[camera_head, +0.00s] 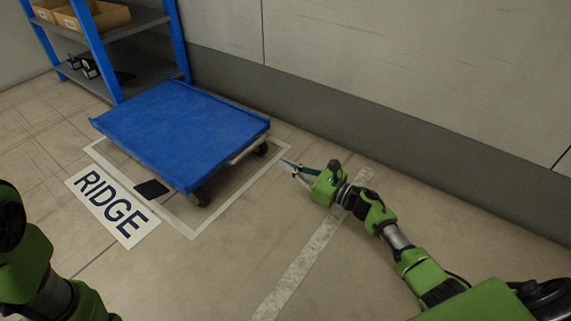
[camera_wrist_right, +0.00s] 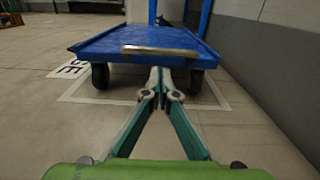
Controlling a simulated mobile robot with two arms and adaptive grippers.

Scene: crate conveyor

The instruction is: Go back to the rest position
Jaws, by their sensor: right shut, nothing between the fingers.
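My right gripper (camera_head: 290,164) is shut and empty. In the head view it reaches in from the right, above the floor, just right of the blue cart. The right wrist view shows its two fingers (camera_wrist_right: 160,75) meeting at the tips in front of the cart's near end. I cannot tell whether the tips touch the cart. My left arm shows at the lower left of the head view, but its gripper is out of the picture.
An empty blue cart (camera_head: 180,125) stands on wheels inside a white floor outline, beside a RIDGE floor sign (camera_head: 108,207). A blue shelf rack (camera_head: 140,22) with cardboard boxes stands behind. A wall (camera_head: 420,60) runs along the back right. The front floor is clear.

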